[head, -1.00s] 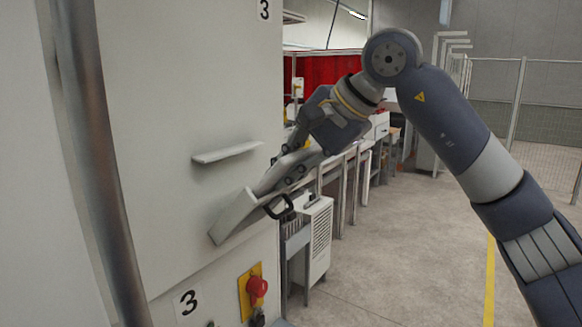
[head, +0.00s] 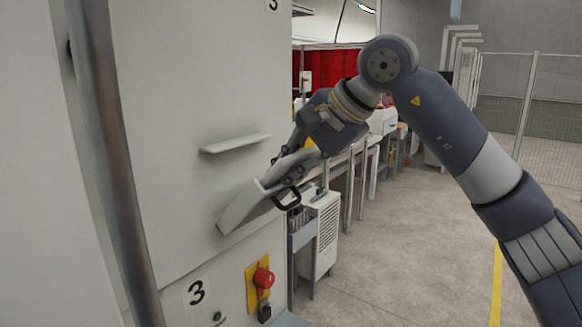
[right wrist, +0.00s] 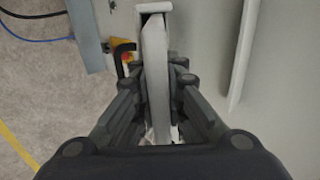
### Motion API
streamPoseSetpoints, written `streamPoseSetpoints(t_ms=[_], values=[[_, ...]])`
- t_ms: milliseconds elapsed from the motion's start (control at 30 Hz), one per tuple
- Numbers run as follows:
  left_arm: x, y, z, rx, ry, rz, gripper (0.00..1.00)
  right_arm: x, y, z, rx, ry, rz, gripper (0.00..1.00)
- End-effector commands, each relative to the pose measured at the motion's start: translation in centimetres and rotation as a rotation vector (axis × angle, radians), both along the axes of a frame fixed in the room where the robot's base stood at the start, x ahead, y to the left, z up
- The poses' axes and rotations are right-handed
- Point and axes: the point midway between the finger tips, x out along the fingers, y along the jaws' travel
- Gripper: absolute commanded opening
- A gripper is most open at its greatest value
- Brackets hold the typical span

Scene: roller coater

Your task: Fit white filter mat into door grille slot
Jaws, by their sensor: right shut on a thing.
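The white filter mat (head: 287,166) is a thin pale slab, held tilted in my right gripper (head: 284,174). In the right wrist view the mat (right wrist: 155,52) runs lengthwise between the two fingers of this gripper (right wrist: 158,80), which are shut on it from both sides. Its far end meets the slot (right wrist: 153,8), a pale frame with a dark opening. In the head view this grille slot (head: 242,207) is a tilted white housing on the cabinet door. The mat's end is at its upper opening; how deep it sits is hidden. My left gripper is out of view.
A white ledge (head: 236,144) juts from the door (head: 180,100) just above the slot. A black handle (head: 288,199) is close below the gripper. A red button on a yellow plate (head: 262,279) is lower down. Open floor (head: 400,250) lies to the right.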

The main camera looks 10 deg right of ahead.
Motion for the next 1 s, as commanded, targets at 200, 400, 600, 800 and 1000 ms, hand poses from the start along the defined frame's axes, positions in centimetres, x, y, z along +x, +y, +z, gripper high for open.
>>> streamPoseSetpoints(t_ms=[200,400,600,800,1000], values=[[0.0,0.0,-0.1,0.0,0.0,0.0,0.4,0.3,0.3,-0.5,-0.001,0.001,0.0,0.0],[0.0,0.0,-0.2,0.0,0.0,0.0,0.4,0.5,0.5,-0.8,-0.001,0.0,-0.001,0.0],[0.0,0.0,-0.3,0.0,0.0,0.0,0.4,0.8,0.7,-1.2,-0.001,-0.001,-0.001,0.0],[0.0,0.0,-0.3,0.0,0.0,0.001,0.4,1.0,1.0,-1.5,-0.001,-0.001,-0.001,0.0],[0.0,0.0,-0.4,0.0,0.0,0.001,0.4,1.2,1.2,-1.9,-0.001,0.001,0.0,0.0]])
